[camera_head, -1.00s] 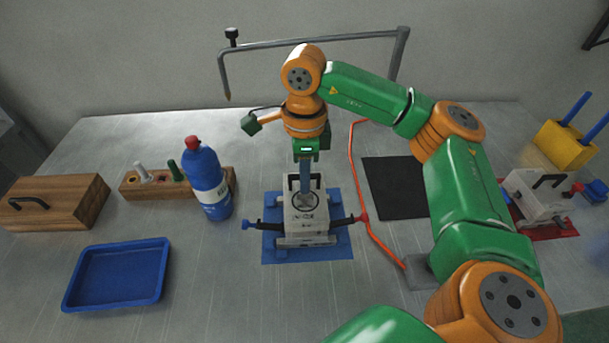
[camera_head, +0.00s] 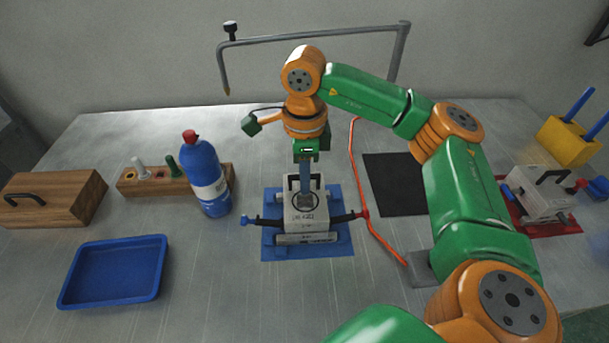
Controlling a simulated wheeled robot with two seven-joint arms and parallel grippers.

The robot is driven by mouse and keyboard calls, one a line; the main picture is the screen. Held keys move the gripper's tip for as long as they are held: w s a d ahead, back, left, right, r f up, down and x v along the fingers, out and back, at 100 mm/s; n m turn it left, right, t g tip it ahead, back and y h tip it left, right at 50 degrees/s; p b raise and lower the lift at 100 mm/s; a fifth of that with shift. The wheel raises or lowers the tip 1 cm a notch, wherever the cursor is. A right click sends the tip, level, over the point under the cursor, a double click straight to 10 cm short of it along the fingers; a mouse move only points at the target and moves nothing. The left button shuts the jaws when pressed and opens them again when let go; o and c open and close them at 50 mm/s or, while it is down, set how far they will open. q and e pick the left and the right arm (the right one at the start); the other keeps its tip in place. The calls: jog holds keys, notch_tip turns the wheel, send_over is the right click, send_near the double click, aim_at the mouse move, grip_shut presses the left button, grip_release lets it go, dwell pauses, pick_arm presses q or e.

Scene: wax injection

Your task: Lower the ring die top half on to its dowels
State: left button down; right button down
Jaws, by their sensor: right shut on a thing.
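The ring die top half (camera_head: 304,219) is a pale block with a dark ring mark and lettering on its face and a dark handle on top. It is over the blue mat (camera_head: 340,245), at the die's lower part (camera_head: 305,239), with dark side clamps reaching out left and right. My right gripper (camera_head: 305,195) points down at the block and is shut on the top half. The dowels are hidden, and I cannot tell whether the halves touch. My left gripper is not in view.
A blue bottle (camera_head: 205,180) stands left of the die, before a wooden rack (camera_head: 150,186). A blue tray (camera_head: 113,272) lies front left. An orange hose (camera_head: 357,190) and black mat (camera_head: 393,185) are to the right. Another die (camera_head: 541,200) stands on a red mat.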

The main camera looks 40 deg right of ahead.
jog(key=shift+f+b, duration=0.3)
jog(key=shift+f, duration=0.15)
jog(key=c, duration=0.8)
grip_release()
jog(key=shift+c, duration=0.2)
jog(key=shift+r, duration=0.1)
notch_tip(320, 180, up, 7)
jog(key=shift+r+p, duration=0.1)
jog(key=shift+p, duration=0.3)
jog(key=shift+s, duration=0.1)
